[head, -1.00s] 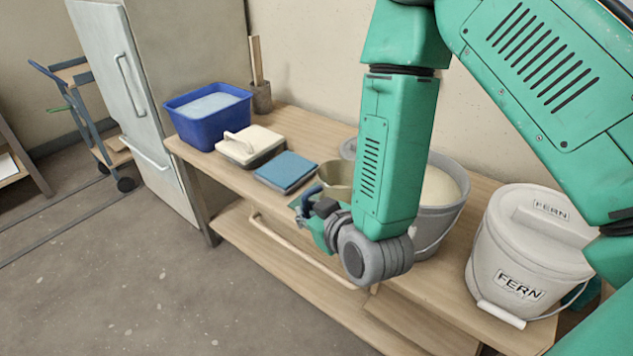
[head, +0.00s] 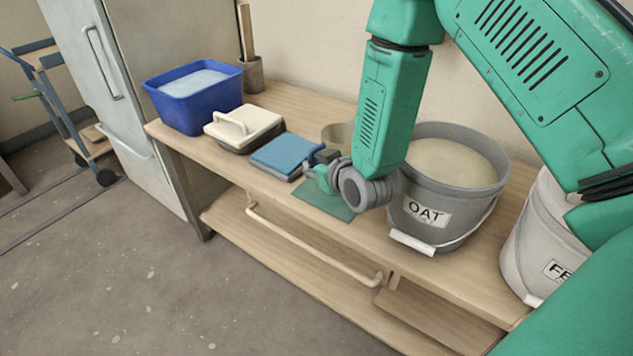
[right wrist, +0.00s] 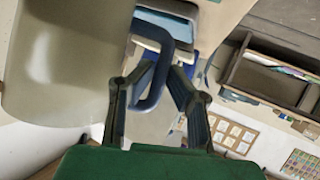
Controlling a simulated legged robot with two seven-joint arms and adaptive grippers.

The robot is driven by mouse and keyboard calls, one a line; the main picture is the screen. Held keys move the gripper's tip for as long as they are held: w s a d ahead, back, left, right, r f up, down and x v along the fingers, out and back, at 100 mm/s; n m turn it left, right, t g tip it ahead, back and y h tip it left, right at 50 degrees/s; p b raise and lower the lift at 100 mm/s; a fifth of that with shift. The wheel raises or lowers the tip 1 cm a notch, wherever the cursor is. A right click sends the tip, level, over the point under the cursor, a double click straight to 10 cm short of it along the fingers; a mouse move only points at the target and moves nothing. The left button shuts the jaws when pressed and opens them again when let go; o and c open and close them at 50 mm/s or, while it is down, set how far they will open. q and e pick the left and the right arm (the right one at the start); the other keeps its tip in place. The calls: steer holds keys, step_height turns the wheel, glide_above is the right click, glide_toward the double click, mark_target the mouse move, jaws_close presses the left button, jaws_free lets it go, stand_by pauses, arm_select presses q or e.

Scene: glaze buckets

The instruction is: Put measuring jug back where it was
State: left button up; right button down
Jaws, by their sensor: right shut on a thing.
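The measuring jug (head: 337,135) is beige-grey, and in the head view it is partly hidden behind my right forearm and gripper. In the right wrist view its large round body (right wrist: 62,55) fills the upper left, with a dark blue loop handle (right wrist: 153,85). My right gripper (head: 322,167) is shut on that handle; its two fingers (right wrist: 160,82) lie on either side of it. The jug is over the bench between the blue pad and the OAT bucket; I cannot tell whether its base touches anything. A green mat (head: 322,203) lies below the gripper at the bench's front edge. My left gripper is out of view.
The grey OAT bucket (head: 430,211) stands right of the gripper, with a white FERN bucket (head: 540,245) further right. Left are the blue pad (head: 284,154), a cream-handled block (head: 243,127) and a blue tub (head: 195,104). A rail (head: 310,250) runs along the bench front.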

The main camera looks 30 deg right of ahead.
steer(key=shift+f, duration=0.25)
step_height(320, 180, down, 3)
steer(key=shift+f+b, duration=0.1)
steer(key=shift+b, duration=0.45)
steer(key=shift+d+f, duration=0.1)
steer(key=shift+f, duration=0.05)
steer(key=shift+d, duration=0.1)
steer(key=c, duration=1.6)
jaws_free()
steer(key=shift+s, duration=0.1)
steer(key=shift+o, duration=0.2)
steer(key=shift+a, duration=0.2)
